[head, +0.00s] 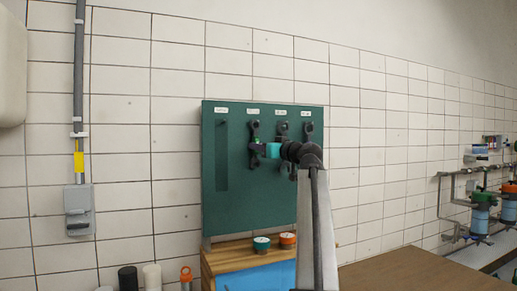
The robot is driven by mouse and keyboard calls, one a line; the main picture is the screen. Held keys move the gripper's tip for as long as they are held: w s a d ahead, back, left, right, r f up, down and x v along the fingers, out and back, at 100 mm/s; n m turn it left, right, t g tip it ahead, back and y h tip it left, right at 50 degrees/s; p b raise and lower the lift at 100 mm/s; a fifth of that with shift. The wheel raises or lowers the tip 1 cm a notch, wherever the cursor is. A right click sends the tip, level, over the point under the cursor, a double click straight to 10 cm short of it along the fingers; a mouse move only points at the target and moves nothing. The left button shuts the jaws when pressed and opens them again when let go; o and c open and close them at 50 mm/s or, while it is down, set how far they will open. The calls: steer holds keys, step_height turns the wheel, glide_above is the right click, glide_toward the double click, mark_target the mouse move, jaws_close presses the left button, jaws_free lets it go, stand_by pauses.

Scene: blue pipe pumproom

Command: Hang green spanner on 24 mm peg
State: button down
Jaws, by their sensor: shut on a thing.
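A dark green tool board (235,195) stands against the tiled wall, with small white labels along its top. The labels are too small to read, so I cannot tell which peg is 24 mm. My gripper (262,149) is in front of the board, shut on a dark spanner with a small green mark, the green spanner (254,131). This spanner is upright below the second label from the left. I cannot tell whether it touches its peg. My wrist and arm hide part of the board to the right.
Two more dark spanners hang to the right, one below the third label (281,129) and one below the fourth (308,129). A darker upright strip (221,155) is below the first label. A green-topped pot (262,243) and an orange-topped pot (287,239) stand on the wooden top below.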

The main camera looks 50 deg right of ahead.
stand_by(0.4)
steer(key=c, duration=1.5)
jaws_free()
steer(key=shift+c, duration=0.2)
steer(key=shift+s, duration=0.1)
steer(key=s+a+b, duration=0.1)
steer(key=s+b, duration=0.2)
steer(key=s, duration=1)
steer(key=shift+s+a+f, duration=0.3)
steer(key=shift+a+f, duration=0.05)
steer(key=shift+f, duration=0.1)
